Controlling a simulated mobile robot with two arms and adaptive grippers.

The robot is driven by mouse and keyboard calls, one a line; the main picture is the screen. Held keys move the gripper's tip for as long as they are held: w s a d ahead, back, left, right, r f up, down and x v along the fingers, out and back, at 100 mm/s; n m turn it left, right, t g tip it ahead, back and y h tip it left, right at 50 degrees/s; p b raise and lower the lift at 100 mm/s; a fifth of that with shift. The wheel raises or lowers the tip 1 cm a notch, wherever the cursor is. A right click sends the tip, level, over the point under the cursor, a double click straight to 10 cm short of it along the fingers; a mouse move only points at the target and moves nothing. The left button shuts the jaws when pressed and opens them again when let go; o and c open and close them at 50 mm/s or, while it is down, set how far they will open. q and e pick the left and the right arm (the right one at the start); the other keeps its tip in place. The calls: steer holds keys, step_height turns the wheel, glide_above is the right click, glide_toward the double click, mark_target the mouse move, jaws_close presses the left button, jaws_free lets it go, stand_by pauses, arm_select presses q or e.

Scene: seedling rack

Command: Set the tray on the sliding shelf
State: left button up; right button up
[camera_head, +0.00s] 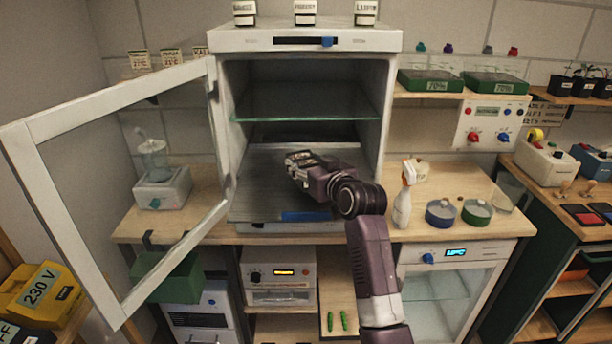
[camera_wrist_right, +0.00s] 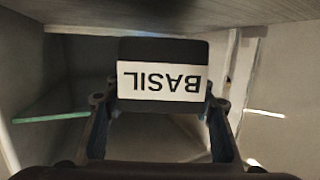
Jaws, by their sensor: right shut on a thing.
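My right gripper (camera_head: 298,160) reaches into the open white cabinet, above the grey sliding shelf (camera_head: 262,205). The sliding shelf lies low in the cabinet and has a blue strip (camera_head: 305,215) at its front edge. In the right wrist view, the fingers of the gripper (camera_wrist_right: 158,112) are shut on a dark piece labelled BASIL (camera_wrist_right: 158,48), whose label appears upside down. The full shape of this piece is hidden, so I cannot tell whether it is the whole tray or part of it. My left gripper is not in view.
The glass door (camera_head: 115,180) stands open to the left. A glass shelf (camera_head: 300,110) crosses the cabinet above the gripper. A spray bottle (camera_head: 403,200) and two round dishes stand on the counter (camera_head: 455,185) at right. Green trays (camera_head: 430,80) sit on the wall shelf.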

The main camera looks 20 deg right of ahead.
step_height(320, 180, down, 5)
steer(key=shift+r+p, duration=0.2)
steer(key=shift+p, duration=0.15)
steer(key=shift+f, duration=0.1)
steer(key=o, duration=1.3)
